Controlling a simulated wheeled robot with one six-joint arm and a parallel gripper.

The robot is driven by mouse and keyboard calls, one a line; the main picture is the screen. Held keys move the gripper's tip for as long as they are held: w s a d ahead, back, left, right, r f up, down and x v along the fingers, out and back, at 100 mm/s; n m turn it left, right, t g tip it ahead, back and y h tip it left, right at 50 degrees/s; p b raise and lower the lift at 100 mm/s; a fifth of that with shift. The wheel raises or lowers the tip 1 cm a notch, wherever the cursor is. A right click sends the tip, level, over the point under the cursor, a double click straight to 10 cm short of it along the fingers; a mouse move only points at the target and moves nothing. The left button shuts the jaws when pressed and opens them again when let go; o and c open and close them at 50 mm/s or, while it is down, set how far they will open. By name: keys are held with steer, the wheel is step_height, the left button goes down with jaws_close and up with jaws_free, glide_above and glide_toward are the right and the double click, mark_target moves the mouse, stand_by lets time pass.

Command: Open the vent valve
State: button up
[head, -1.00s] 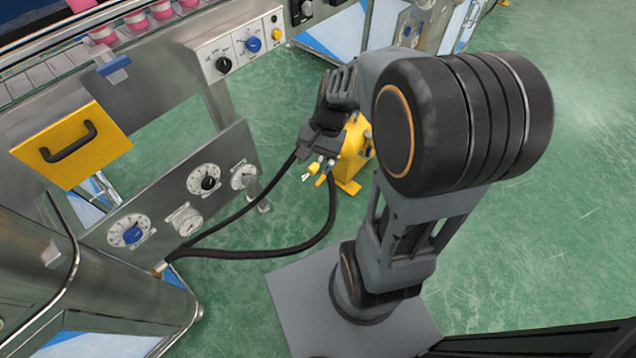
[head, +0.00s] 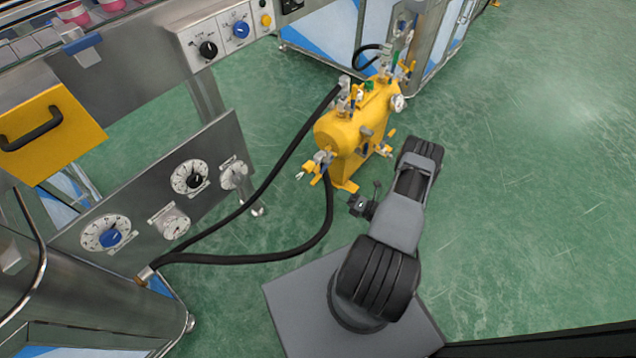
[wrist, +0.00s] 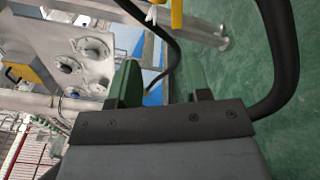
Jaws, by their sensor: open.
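The yellow tank (head: 345,133) stands on the green floor in the head view, carrying several small valves with coloured handles. A valve group (head: 322,160) sits at its left end, and others (head: 396,68) stand on top. No readable label shows which is the vent valve. In the wrist view, a yellow part (wrist: 177,14) shows at the top edge, beyond the fingertips. My gripper (wrist: 162,85) has its two green fingers apart, with nothing between them but background. In the head view my arm is right of and below the tank; the fingers cannot be made out there.
A black hose (head: 270,258) loops from the steel machine to the tank; a thick dark hose (wrist: 285,60) curves along the wrist view's right. A dial panel (head: 135,195) and yellow drawer (head: 60,150) stand left. The floor (head: 520,200) at right is clear.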

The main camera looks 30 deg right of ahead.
mark_target(318, 180)
steer(key=w+a+f+m+b, duration=0.1)
steer(key=w+a, duration=0.1)
steer(key=w, duration=0.3)
steer(key=w+a+f+m+h+b, duration=0.1)
steer(key=w+a+b, duration=0.1)
steer(key=w, duration=0.4)
steer(key=shift+w+a+f+t, duration=0.25)
steer(key=shift+a+t, duration=0.15)
steer(key=shift+a, duration=0.2)
steer(key=shift+c, duration=0.2)
jaws_close()
